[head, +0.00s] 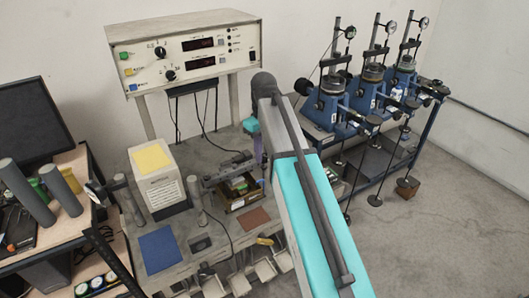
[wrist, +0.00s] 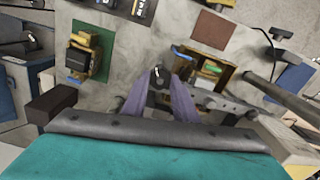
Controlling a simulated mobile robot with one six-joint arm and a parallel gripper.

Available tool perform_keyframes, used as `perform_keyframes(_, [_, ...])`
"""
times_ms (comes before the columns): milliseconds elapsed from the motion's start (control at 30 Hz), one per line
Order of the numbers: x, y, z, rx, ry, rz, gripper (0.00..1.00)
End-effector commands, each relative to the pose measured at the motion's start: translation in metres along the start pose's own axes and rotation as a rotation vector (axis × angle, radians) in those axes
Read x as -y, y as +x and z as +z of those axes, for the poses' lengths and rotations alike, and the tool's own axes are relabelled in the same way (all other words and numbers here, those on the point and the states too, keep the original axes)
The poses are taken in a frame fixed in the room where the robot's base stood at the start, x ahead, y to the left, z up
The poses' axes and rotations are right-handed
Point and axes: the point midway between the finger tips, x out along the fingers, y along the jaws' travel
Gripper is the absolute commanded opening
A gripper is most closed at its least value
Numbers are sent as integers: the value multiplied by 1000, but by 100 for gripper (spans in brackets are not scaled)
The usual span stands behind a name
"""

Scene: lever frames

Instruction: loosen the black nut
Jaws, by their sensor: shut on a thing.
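My gripper (wrist: 160,84) shows in the wrist view with its two purple fingers converging. It is shut on a small dark piece between the fingertips, which looks like the black nut (wrist: 157,73); only part of it shows. In the head view my gripper (head: 259,152) points down at the bench, just right of a dark metal device (head: 228,171) with a bar. The arm and fingers hide the nut there. A brass-coloured box (wrist: 207,68) with green and white parts inside lies right beside the fingers in the wrist view.
A control box (head: 185,50) stands behind on legs, with cables hanging below. A white block with a yellow top (head: 152,158) stands at left. Blue (head: 160,249) and brown (head: 250,221) mats lie in front. Several blue presses (head: 330,105) line the right bench.

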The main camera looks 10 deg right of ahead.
Motion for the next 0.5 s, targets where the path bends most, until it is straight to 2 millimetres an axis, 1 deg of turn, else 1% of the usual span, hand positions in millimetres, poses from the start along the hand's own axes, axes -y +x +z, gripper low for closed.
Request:
perform_keyframes(200, [0,-1,0,-1,-76,1,3])
perform_keyframes(500, [-1,-1,0,-1,-97,2,3])
